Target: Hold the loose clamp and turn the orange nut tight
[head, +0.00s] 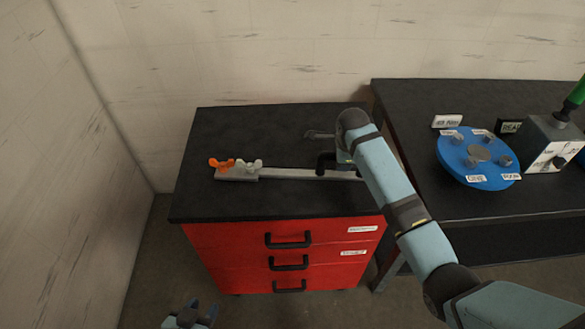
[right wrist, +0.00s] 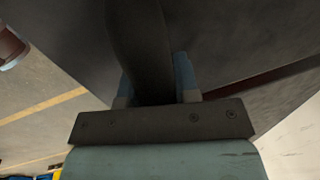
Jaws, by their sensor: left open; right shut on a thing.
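A pale grey bar (head: 290,174) lies along the top of the red cabinet. At its left end sit the orange wing nut (head: 221,164) and a whitish wing nut (head: 249,166). A black handle (head: 325,162) stands at the bar's right part, beside my right arm's end. In the right wrist view my right gripper (right wrist: 157,85) is shut on a thick dark bar (right wrist: 143,45), which looks like this handle. My arm hides the right gripper's fingers in the head view. My left gripper (head: 199,308) is open and empty, low in front of the cabinet, well away from the orange nut.
The red drawer cabinet (head: 330,270) has a black top (head: 230,130), clear at the back and front left. To the right a black table (head: 400,105) holds a blue disc (head: 450,163) with pegs and a grey box (head: 545,135). A wall stands at the left.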

